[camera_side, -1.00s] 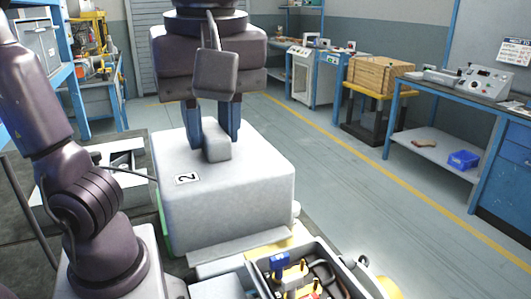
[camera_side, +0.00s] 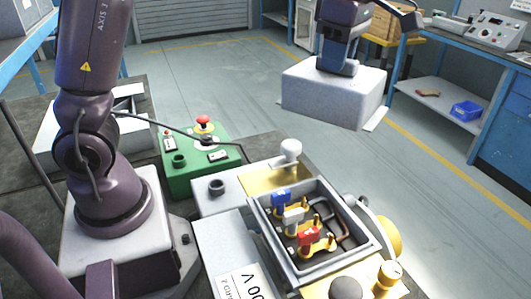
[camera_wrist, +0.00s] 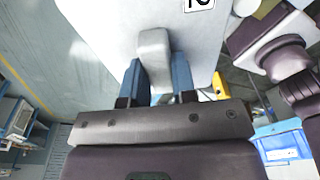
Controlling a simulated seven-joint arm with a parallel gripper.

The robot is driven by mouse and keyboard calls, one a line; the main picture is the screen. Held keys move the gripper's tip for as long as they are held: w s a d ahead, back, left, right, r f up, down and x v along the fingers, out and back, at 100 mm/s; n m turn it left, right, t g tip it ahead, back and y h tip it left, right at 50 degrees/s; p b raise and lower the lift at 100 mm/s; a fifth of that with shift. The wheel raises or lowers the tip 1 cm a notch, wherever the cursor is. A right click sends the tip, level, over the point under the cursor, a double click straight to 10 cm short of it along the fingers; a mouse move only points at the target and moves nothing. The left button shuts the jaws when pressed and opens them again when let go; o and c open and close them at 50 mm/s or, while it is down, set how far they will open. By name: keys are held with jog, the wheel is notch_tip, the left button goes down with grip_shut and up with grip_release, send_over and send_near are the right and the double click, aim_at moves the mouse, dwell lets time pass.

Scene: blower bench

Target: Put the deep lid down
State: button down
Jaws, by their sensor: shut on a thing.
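The deep lid (camera_side: 334,94) is a light grey box-shaped cover, held in the air at the upper right of the side view, beyond the bench edge. My gripper (camera_side: 337,66) is above it, shut on its raised handle. In the wrist view, the blue fingers of my gripper (camera_wrist: 155,78) stand on both sides of the grey handle (camera_wrist: 154,58) on the lid (camera_wrist: 110,25). Part of a printed number label shows on the lid's top there. The lid looks close to level. Its underside is hidden.
An open terminal box (camera_side: 262,222) with blue, white and red connectors sits at the bench front. A green control box (camera_side: 195,178) with a red button is left of it. A white knob (camera_side: 290,150) stands behind. Floor (camera_side: 220,80) lies beyond the bench.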

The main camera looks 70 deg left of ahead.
jog(key=a+f+n, duration=0.4)
jog(key=a+f, duration=0.6)
jog(key=a, duration=0.4)
jog(key=a+f+n, duration=0.3)
jog(key=a+f, duration=0.6)
jog(key=a, duration=0.4)
jog(key=shift+s+a+f, duration=0.1)
jog(key=shift+s+f, duration=0.05)
jog(key=shift+f, duration=1.55)
jog(key=shift+s+a+f, duration=0.1)
jog(key=shift+s+f, duration=0.05)
jog(key=shift+f, duration=1.5)
jog(key=shift+s+a+f, duration=0.1)
jog(key=shift+s+f, duration=0.05)
jog(key=shift+f, duration=1.55)
jog(key=shift+f, duration=0.1)
jog(key=c, duration=0.9)
grip_release()
